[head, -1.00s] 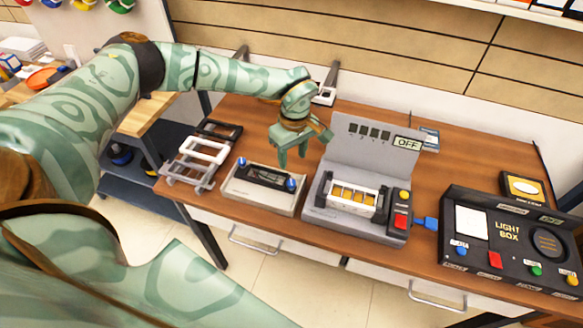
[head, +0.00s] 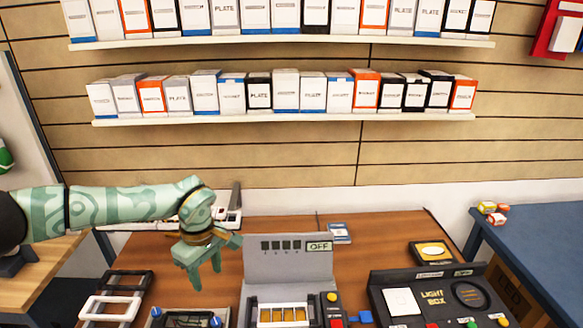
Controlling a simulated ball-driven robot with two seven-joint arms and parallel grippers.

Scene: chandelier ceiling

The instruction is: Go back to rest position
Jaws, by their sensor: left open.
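My left gripper (head: 198,272), green with brown bands, hangs open and empty over the wooden table (head: 222,285). Its arm comes in from the left. It is left of the grey device (head: 290,262) with the raised panel reading OFF, and above the black-topped unit with blue knobs (head: 185,318), which is cut off by the bottom edge. My right gripper is not in view.
Frames (head: 108,306) in black and white lie at the table's left. The black light box (head: 440,297) is at the right. Shelves (head: 285,117) of boxes line the wall. A blue table (head: 540,255) stands at the right.

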